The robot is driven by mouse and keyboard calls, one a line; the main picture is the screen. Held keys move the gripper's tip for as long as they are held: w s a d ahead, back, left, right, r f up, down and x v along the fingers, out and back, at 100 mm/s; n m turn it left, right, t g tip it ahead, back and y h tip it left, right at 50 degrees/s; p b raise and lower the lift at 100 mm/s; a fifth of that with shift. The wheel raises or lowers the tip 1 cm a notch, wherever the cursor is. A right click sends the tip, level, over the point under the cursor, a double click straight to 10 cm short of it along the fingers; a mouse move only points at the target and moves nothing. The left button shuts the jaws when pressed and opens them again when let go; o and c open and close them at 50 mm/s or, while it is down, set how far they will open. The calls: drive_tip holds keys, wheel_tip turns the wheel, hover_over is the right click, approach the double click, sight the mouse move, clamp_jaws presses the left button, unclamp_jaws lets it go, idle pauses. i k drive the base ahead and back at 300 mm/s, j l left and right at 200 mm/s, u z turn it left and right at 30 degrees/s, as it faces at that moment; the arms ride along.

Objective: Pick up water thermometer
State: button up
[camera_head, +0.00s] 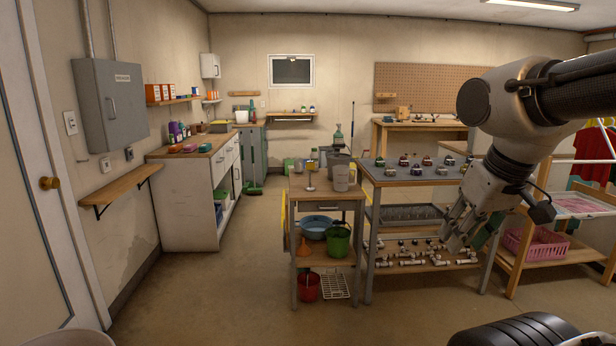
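I cannot make out a water thermometer for certain. A small upright item (310,180) with a thin stem and a flat base stands on the wooden cart (325,195) in the middle; it is too small to identify. A grey metal container (341,179) stands to its right on the cart top. My gripper (458,237) hangs at the right with its fingers pointing down, in front of the workbench shelves in the picture. It is well right of the cart top. Whether its fingers are apart or together is unclear, and no held object is visible.
The cart's lower shelves hold a blue basin (315,224), a green bucket (338,241) and a red bucket (307,287). A workbench (420,180) with several small fittings stands right of the cart. A white cabinet (190,203) stands left. Open floor (215,295) lies between.

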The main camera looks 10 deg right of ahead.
sight(310, 166)
drive_tip(key=i+j+z, duration=0.15)
drive_tip(key=i, duration=0.35)
drive_tip(key=i+j+z, duration=0.1)
drive_tip(key=i+j, duration=0.2)
drive_tip(key=i, duration=0.2)
drive_tip(key=i+l+u, duration=0.3)
drive_tip(key=i+l, duration=0.45)
drive_tip(key=i, duration=0.3)
drive_tip(key=i+l+u, duration=0.3)
drive_tip(key=i+l, duration=0.7)
